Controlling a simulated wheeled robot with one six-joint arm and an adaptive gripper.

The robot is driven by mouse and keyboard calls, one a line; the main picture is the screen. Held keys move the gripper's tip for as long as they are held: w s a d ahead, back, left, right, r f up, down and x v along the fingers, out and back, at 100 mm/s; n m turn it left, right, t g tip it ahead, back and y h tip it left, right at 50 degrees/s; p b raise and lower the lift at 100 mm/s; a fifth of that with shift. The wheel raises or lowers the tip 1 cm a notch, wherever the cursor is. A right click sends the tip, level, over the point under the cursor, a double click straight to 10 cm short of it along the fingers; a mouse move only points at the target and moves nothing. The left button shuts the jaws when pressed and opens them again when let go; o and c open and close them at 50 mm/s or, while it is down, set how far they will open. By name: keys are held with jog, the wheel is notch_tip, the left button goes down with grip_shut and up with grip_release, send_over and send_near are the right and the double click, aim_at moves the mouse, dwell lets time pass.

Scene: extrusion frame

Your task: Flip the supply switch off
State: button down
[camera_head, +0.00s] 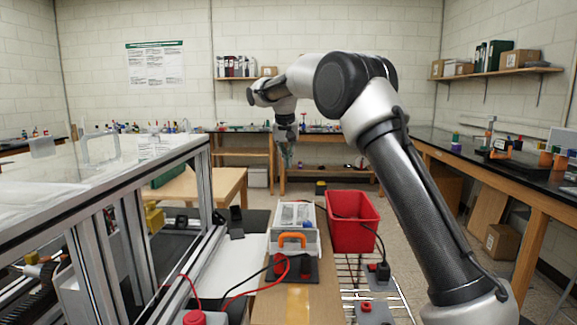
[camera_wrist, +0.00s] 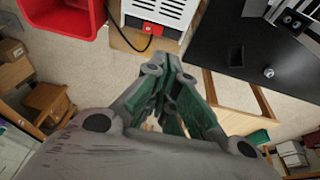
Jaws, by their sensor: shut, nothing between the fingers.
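A white and grey power supply box (camera_head: 295,242) with an orange handle stands on the wooden bench in the head view. The wrist view shows its slotted panel (camera_wrist: 158,12) at the top. A small red part that looks like the supply switch (camera_wrist: 152,28) sits low on that panel; which way it is set is too small to tell. My gripper (camera_head: 288,160) hangs pointing down above and beyond the box. In the wrist view my gripper (camera_wrist: 172,62) is shut and empty, its fingertips apart from the red part in the picture.
A red bin (camera_head: 352,222) stands right beside the box. A black cable (camera_wrist: 130,42) runs by the panel. Red and black leads lie near the box's front. An aluminium extrusion frame (camera_head: 130,200) fills the left. Open floor lies beyond the bench.

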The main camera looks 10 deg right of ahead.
aim_at(296, 202)
jog(key=shift+h, duration=0.3)
jog(key=x, duration=0.4)
jog(key=d+x, duration=0.1)
jog(key=x, duration=0.3)
jog(key=s+x, duration=0.1)
jog(key=x, duration=0.3)
jog(key=shift+d+f, duration=0.35)
jog(key=shift+d, duration=0.1)
jog(key=shift+d+f, duration=0.1)
jog(key=shift+f, duration=0.35)
jog(key=shift+s+d+f, duration=0.1)
jog(key=shift+d+f, duration=0.1)
jog(key=shift+f, duration=0.05)
jog(key=shift+a, duration=0.1)
